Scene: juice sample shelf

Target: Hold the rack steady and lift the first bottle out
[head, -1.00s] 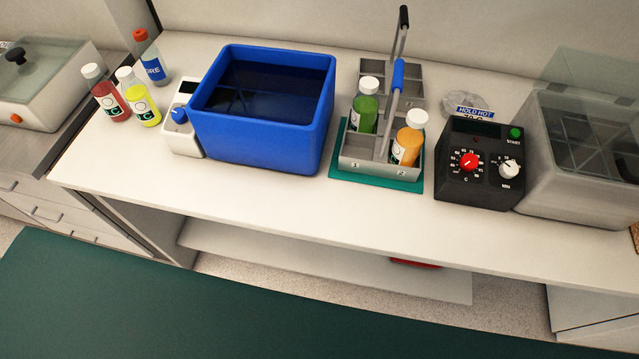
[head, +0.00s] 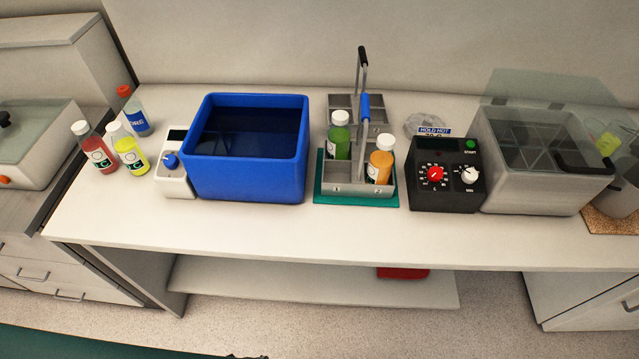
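A grey metal rack (head: 342,187) with a tall central handle (head: 364,105) stands on a green mat (head: 328,199) on the white bench. The handle has a blue grip and a black top end. An orange bottle (head: 380,167) with a white cap stands in the front right compartment. The back compartments look empty, though the handle partly hides them. Neither of my grippers shows in the head view.
A blue water-filled tub (head: 250,174) stands left of the rack. A black timer box (head: 445,191) and a lidded grey bath (head: 530,185) stand to its right. Red (head: 97,155) and yellow (head: 131,156) bottles stand far left. The bench front (head: 240,230) is clear.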

